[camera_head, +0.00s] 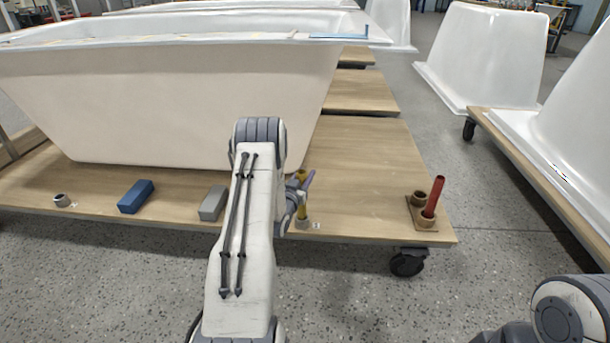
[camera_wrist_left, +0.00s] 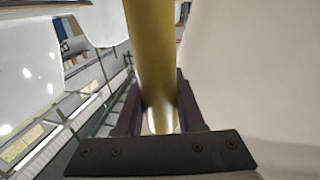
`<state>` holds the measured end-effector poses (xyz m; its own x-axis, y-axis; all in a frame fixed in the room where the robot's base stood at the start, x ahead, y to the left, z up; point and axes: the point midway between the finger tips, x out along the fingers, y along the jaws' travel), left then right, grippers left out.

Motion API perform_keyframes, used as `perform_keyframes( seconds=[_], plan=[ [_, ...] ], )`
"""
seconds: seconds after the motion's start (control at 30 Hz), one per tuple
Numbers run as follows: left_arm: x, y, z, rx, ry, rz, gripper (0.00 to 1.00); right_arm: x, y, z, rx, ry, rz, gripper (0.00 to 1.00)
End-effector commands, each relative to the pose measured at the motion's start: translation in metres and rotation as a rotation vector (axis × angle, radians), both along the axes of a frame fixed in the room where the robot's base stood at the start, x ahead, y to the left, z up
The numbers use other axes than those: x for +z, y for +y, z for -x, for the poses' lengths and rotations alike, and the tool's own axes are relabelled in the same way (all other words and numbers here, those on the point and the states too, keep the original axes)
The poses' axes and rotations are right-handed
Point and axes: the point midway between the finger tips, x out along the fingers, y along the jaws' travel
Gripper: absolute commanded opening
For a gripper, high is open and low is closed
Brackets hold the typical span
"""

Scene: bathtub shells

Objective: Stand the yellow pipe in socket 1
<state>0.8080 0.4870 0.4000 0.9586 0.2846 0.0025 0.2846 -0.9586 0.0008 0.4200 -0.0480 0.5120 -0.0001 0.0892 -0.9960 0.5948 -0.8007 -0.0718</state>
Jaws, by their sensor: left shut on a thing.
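My left gripper (camera_head: 302,186) is shut on the yellow pipe (camera_head: 302,205), beside the tub near the dolly's front edge. The pipe is roughly upright, and my arm hides part of it. Its lower end is at a small round socket (camera_head: 303,224) with a white label; I cannot tell whether it is inside or just above. In the left wrist view the yellow pipe (camera_wrist_left: 152,60) runs between the two fingers (camera_wrist_left: 158,118). Another ring-shaped socket (camera_head: 60,200) with a label stands at the far left. The label digits are too small to read surely. My right gripper is out of view.
A white bathtub (camera_head: 160,95) stands on the wooden dolly (camera_head: 365,165). A blue block (camera_head: 136,197) and a grey block (camera_head: 213,204) lie along the front. A brown holder (camera_head: 421,220) at the right carries a red pipe (camera_head: 434,197). The board between pipe and holder is clear.

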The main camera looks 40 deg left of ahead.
Motion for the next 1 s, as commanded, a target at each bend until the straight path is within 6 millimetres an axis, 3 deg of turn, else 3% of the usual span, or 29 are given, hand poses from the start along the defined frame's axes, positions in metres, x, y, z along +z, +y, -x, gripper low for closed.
perform_keyframes(
  seconds=[0.97,1.0],
  plan=[
    [-0.026,0.000,0.000,0.000,0.001,0.000,0.00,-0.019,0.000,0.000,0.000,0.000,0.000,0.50],
    [-0.025,0.000,0.000,0.000,0.001,0.000,0.49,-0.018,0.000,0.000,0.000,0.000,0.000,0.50]
  ],
)
